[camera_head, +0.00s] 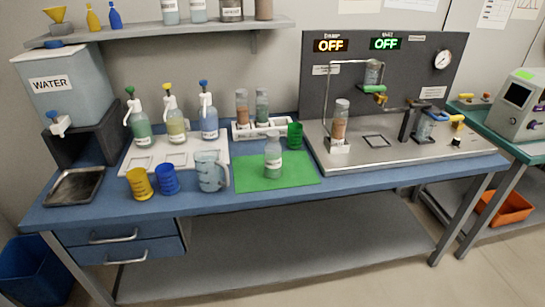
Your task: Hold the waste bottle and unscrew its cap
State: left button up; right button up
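A clear bottle (272,162) with greenish contents, a pale label and a light grey cap (272,142) stands upright on the green mat (302,172). The cap sits on its top. The label is too small to read, so I cannot confirm that it is the waste bottle. Nothing is holding the bottle. Neither of my grippers is in view.
Left of the bottle stand a clear measuring jug (210,172), a blue cup (167,180) and a yellow cup (139,183). Behind it are a green cup (295,136) and a white rack (242,131) with two tubes. The mat's front is clear. A metal rig (410,150) stands right.

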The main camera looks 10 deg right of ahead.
aim_at(272, 150)
jog(key=i+l+u, duration=0.1)
jog(key=l+u, duration=0.25)
jog(key=i+l+u, duration=0.1)
jog(key=u, duration=0.25)
jog(key=l+u, duration=0.3)
jog(key=l, duration=0.15)
